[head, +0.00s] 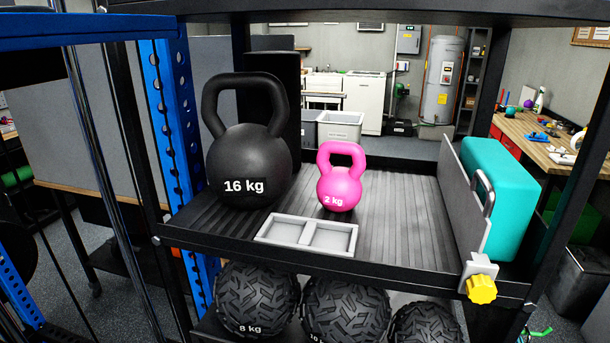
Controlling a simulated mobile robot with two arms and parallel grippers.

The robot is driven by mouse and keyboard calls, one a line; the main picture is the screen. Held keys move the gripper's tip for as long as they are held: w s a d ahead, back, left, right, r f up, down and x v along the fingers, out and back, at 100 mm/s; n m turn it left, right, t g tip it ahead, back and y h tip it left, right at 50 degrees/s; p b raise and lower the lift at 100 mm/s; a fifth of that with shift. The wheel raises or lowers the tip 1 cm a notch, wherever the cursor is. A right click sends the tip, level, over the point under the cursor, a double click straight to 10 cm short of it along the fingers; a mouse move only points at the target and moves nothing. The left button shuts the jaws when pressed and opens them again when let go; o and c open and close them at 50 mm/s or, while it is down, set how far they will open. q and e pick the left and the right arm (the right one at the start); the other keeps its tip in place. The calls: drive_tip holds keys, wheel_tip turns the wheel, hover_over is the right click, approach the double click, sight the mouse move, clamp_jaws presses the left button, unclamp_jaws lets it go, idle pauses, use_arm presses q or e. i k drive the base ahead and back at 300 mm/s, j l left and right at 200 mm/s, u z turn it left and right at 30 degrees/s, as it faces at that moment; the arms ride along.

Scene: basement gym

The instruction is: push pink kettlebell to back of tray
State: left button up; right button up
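The pink 2 kg kettlebell (339,187) stands upright on the black ribbed shelf tray (405,225), around the middle of its depth, with its handle up. A black 16 kg kettlebell (246,165) stands to its left, with a gap between them. A small light grey two-compartment tray (307,234) lies at the shelf's front edge, just in front of the pink kettlebell, and looks empty. Neither of my grippers is in the head view.
A grey divider panel (463,200) with a yellow clamp knob (481,289) and a teal case (498,195) are at the shelf's right. Textured balls (257,300) sit on the shelf below. Ribbed surface behind and right of the pink kettlebell is clear. Blue and black uprights flank the left.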

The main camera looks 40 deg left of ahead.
sight(339, 189)
drive_tip(key=u, duration=0.9)
drive_tip(key=l+u, duration=0.2)
drive_tip(key=l, duration=0.3)
drive_tip(key=k+l+u, duration=0.1)
drive_tip(key=l+u, duration=0.15)
drive_tip(key=l, duration=0.25)
drive_tip(key=k+l+u, duration=0.2)
drive_tip(key=l, duration=0.3)
drive_tip(key=i, duration=0.1)
